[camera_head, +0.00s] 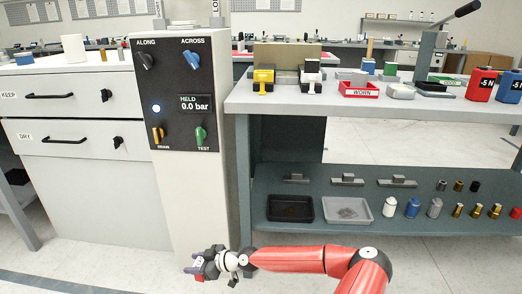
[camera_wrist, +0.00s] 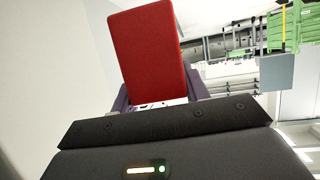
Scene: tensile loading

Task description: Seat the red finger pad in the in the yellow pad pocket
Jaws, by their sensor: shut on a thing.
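The red finger pad (camera_wrist: 148,55) stands up as a flat red block between the fingers of my gripper (camera_wrist: 160,98) in the wrist view. My gripper (camera_head: 196,267) is shut on it. In the head view the gripper is low, in front of the grey control column and left of the bench, and only a bit of red shows there. The yellow pad pocket (camera_head: 263,78) appears to be the yellow fixture at the left front of the bench top, far above and right of my gripper. Its inside is too small to make out.
A white fixture (camera_head: 310,77) stands right beside the yellow one. A red WORN tray (camera_head: 360,90) is further right on the bench (camera_head: 400,106). The control column (camera_head: 180,190) rises close behind my gripper. The lower shelf (camera_head: 340,230) holds trays and several small cylinders.

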